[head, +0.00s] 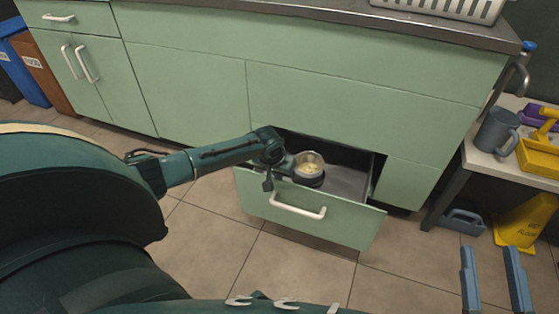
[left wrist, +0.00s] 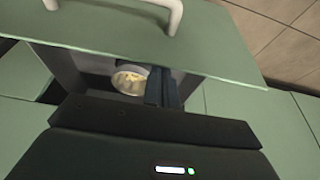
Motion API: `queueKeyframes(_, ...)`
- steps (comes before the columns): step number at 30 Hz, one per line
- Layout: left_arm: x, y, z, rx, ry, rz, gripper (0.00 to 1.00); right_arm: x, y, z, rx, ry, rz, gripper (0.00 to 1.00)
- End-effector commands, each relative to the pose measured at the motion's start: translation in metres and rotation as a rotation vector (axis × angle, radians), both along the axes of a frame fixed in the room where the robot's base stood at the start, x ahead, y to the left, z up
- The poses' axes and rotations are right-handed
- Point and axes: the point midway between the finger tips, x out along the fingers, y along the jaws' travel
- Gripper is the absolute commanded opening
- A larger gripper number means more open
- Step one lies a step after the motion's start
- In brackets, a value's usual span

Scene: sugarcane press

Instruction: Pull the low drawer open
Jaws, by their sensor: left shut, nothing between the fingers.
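The low drawer (head: 340,226) stands pulled out from the green cabinet, with a gap showing its grey inside. Its white handle (head: 298,208) is on the front; it also shows in the left wrist view (left wrist: 175,14). My left gripper (head: 268,182) is shut and empty at the drawer's upper left, by the top edge of the front and off the handle. Its fingers also show in the left wrist view (left wrist: 161,88), over the drawer opening. Whether they touch the drawer I cannot tell. My right gripper (head: 492,280) is open and empty at the lower right, away from the drawer.
A round container with pale contents (head: 309,161) is in the drawer. The counter (head: 330,14) runs above. At right, a table (head: 478,157) holds a grey mug (head: 496,130) and yellow caddy (head: 540,157); a yellow sign (head: 520,222) stands below. Tiled floor before the drawer is clear.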

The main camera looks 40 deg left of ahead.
Motion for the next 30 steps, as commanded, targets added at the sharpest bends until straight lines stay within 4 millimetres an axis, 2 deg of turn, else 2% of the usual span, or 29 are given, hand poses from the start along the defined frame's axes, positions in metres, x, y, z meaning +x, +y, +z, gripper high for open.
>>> queueKeyframes(1, -0.006, -0.002, 0.008, -0.001, 0.006, 0.0, 0.0, -0.003, 0.0, 0.003, -0.006, 0.049, -0.009, 0.36)
queueKeyframes(6, -0.022, -0.005, 0.007, -0.001, 0.009, -0.001, 0.0, -0.011, -0.003, -0.01, -0.037, 0.182, -0.039, 0.36)
queueKeyframes(15, -0.047, -0.01, 0.001, 0.001, 0.007, 0.0, 0.0, -0.012, -0.012, -0.018, -0.098, 0.287, -0.086, 0.36)
queueKeyframes(30, -0.047, -0.01, 0.0, 0.001, 0.003, 0.001, 0.0, -0.012, -0.012, -0.02, -0.102, 0.294, -0.089, 0.36)
